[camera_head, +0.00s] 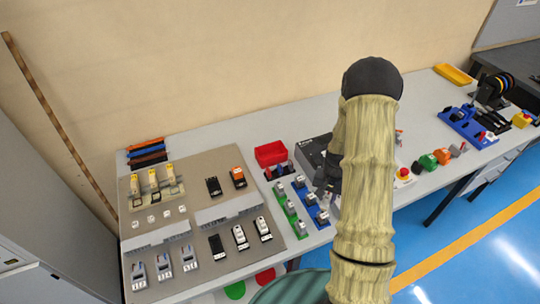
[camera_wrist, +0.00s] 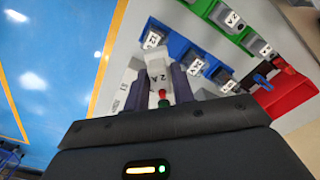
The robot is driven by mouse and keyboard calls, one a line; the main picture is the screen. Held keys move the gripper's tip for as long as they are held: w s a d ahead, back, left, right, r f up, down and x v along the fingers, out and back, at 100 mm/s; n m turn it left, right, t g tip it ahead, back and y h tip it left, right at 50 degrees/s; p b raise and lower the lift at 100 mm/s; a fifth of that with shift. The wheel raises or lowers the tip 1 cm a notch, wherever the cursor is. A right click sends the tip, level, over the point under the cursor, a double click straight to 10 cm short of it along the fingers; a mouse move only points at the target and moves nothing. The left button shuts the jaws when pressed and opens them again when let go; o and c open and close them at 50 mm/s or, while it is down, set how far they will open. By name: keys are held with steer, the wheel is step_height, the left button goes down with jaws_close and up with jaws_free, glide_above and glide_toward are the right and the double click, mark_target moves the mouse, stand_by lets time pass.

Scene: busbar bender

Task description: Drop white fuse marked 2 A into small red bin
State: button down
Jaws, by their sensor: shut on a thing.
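In the head view my gripper (camera_head: 326,182) is mostly hidden by my arm, near the blue holders, and the fuse cannot be made out there. The small red bin (camera_head: 270,153) stands at the back of the table, left of my arm. It also shows at the right of the wrist view (camera_wrist: 292,97), apart from the fuse.
Blue holders (camera_head: 312,210) and green holders (camera_head: 290,213) with labelled grey blocks stand in front of the bin. A dark box (camera_head: 312,152) stands right of it. A beige panel (camera_head: 150,215) with several devices lies to the left. Small red and blue parts (camera_head: 280,171) are close to the bin.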

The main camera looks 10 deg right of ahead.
steer(key=shift+w+a, duration=0.1)
steer(key=shift+w, duration=0.05)
stand_by(0.4)
steer(key=w+a+r+n, duration=0.1)
steer(key=w+a+n, duration=0.2)
steer(key=a, duration=0.3)
steer(key=w+a+r+n, duration=0.1)
steer(key=w+a+n, duration=0.2)
steer(key=a, duration=0.4)
steer(key=shift+a+n, duration=0.2)
steer(key=shift+n, duration=0.2)
steer(key=shift+w, duration=0.2)
